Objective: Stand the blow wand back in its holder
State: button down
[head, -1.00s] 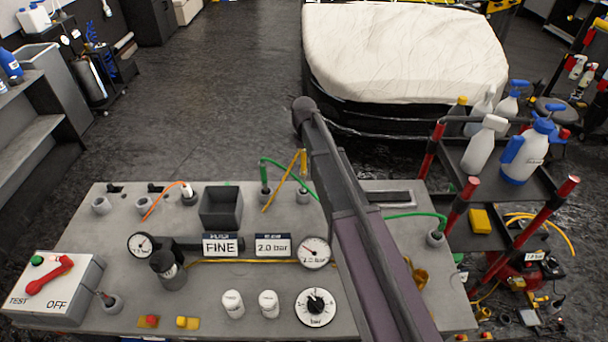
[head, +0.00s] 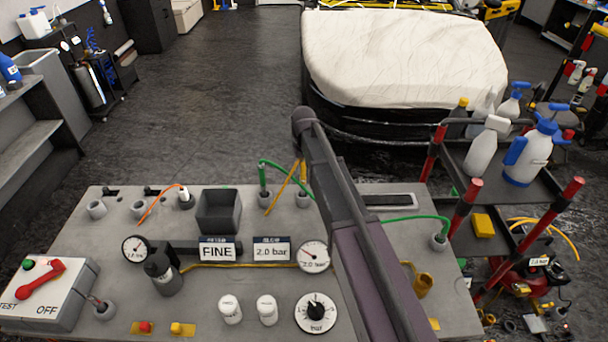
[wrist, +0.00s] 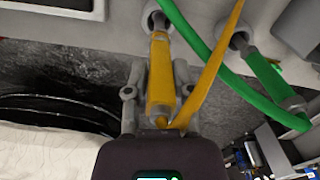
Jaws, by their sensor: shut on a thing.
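The yellow blow wand (wrist: 160,75) is between the fingers of my gripper (wrist: 158,95), which is shut on it. A yellow hose (wrist: 208,85) bends back from the wand's near end. The wand's metal tip points into the round grey holder (wrist: 150,14) on the bench; I cannot tell how deep it sits. In the head view the wand (head: 303,172) looks upright over its holder (head: 304,200), and my arm hides the gripper. A green wand (head: 263,180) stands in the holder beside it, and shows in the wrist view (wrist: 268,78).
A green hose (head: 405,215) runs to a right-hand socket. A cart with spray bottles (head: 525,150) stands right; a covered car (head: 400,60) is behind.

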jog(key=shift+f+b, duration=0.45)
jog(key=shift+f, duration=0.35)
jog(key=shift+c, duration=2.3)
grip_release()
jog(key=shift+f, duration=0.1)
jog(key=shift+r, duration=0.2)
notch_tip(320, 180, up, 12)
jog(key=p, duration=1.2)
jog(key=shift+w, duration=0.15)
jog(key=shift+d, duration=0.1)
